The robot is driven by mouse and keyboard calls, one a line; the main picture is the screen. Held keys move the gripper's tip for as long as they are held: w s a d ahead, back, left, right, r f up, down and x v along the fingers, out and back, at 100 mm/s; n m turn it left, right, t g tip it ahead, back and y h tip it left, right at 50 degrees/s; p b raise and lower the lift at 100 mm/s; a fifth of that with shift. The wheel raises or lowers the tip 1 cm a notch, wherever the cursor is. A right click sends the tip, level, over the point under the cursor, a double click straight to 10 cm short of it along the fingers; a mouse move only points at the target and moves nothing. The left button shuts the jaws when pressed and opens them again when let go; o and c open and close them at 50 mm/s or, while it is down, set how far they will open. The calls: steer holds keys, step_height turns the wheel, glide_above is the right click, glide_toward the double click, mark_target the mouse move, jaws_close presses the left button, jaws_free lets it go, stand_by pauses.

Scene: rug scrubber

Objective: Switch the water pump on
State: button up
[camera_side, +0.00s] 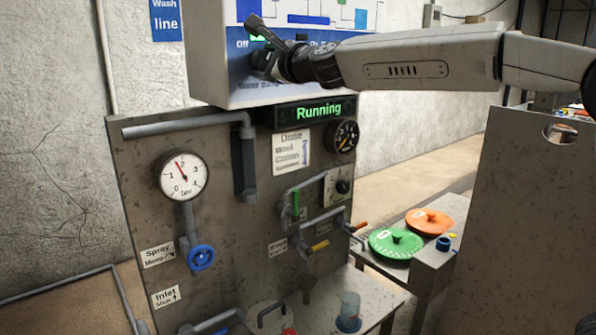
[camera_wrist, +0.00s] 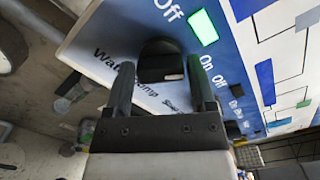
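The black water pump knob (camera_wrist: 160,55) is on the white-and-blue panel (camera_wrist: 85,50), beside the words "Water pump". "Off" and "On" are printed near it, and a green light (camera_wrist: 203,27) is lit between them. My gripper (camera_wrist: 162,68) is at the knob, with its two fingers apart, one on each side. I cannot tell whether they touch it. In the side view my gripper (camera_side: 262,45) is at the lower left of the panel (camera_side: 212,40) and partly hides the knob. The display (camera_side: 318,110) below reads "Running" in green.
Below the panel, a metal board holds a pressure gauge (camera_side: 181,175), a round black dial (camera_side: 343,136), a blue valve wheel (camera_side: 201,258) and several pipes. Green (camera_side: 380,248) and orange (camera_side: 440,218) discs lie to the right. A tall metal plate (camera_side: 515,220) stands at the right.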

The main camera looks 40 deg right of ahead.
steer(key=shift+o, duration=1.1)
steer(key=shift+s, duration=0.1)
steer(key=s, duration=0.7)
steer(key=shift+s, duration=0.3)
steer(key=shift+s, duration=3)
